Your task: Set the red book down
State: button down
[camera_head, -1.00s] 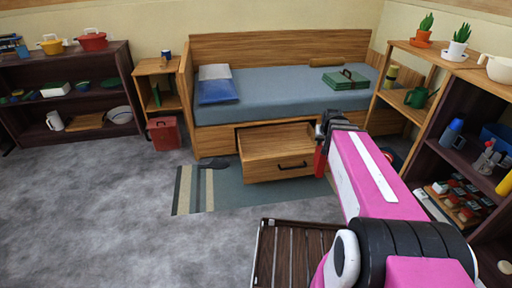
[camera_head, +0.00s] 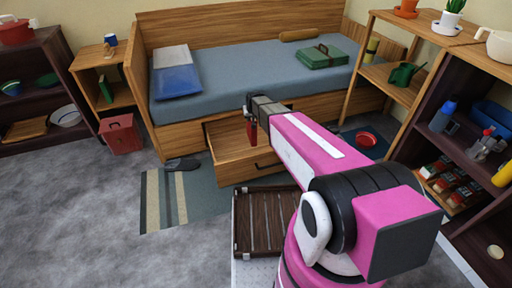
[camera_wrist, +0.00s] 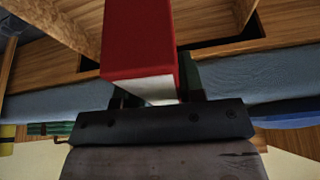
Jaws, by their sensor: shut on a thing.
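My gripper (camera_head: 251,112) is shut on the red book (camera_head: 251,130), which hangs small and partly hidden below the jaws in the head view. In the wrist view the red book (camera_wrist: 140,42) shows large, with a red cover and a white page edge, between the fingers of my gripper (camera_wrist: 155,97). In the head view the book appears over the open wooden drawer (camera_head: 222,170) under the bed. Its exact height above the drawer cannot be told.
The bed (camera_head: 245,72) carries a blue-and-white item (camera_head: 176,72) and a green case (camera_head: 322,57). A dark slatted rack (camera_head: 265,222) is in front of me. A shelf (camera_head: 470,150) stands at the right. Grey floor at the left is mostly clear.

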jog(key=w+a+f+n, duration=0.1)
jog(key=w+a+f, duration=0.3)
jog(key=a+f, duration=0.5)
notch_tip(320, 180, down, 11)
jog(key=shift+d, duration=0.4)
jog(key=shift+f, duration=0.1)
jog(key=c, duration=0.7)
grip_release()
jog(key=shift+c, duration=0.2)
